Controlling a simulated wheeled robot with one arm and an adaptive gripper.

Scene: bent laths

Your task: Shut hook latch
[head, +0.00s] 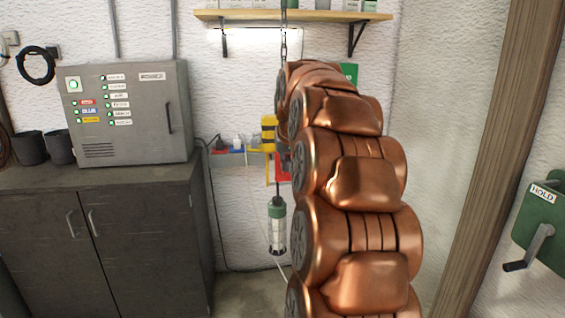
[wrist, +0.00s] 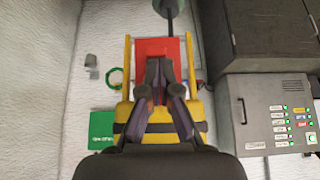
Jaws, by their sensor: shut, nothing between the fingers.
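My gripper (head: 279,168) is mostly hidden behind my copper-coloured arm in the head view. In the wrist view my gripper (wrist: 163,70) is shut and empty, its dark fingertips in front of a red plate (wrist: 153,47). A yellow body with a dark band (wrist: 160,138) lies behind the fingers, with a yellow bar on each side of the red plate. The yellow body (head: 268,128) also shows left of my arm in the head view. I cannot make out the hook latch for certain. Whether the fingertips touch the red plate cannot be told.
A grey control box (head: 128,112) stands on a dark cabinet (head: 110,235) at left. A chain (head: 284,35) hangs above my arm, under a wall shelf (head: 290,16). A green-capped lamp (head: 277,225) hangs lower. A green crank box (head: 545,225) is at far right.

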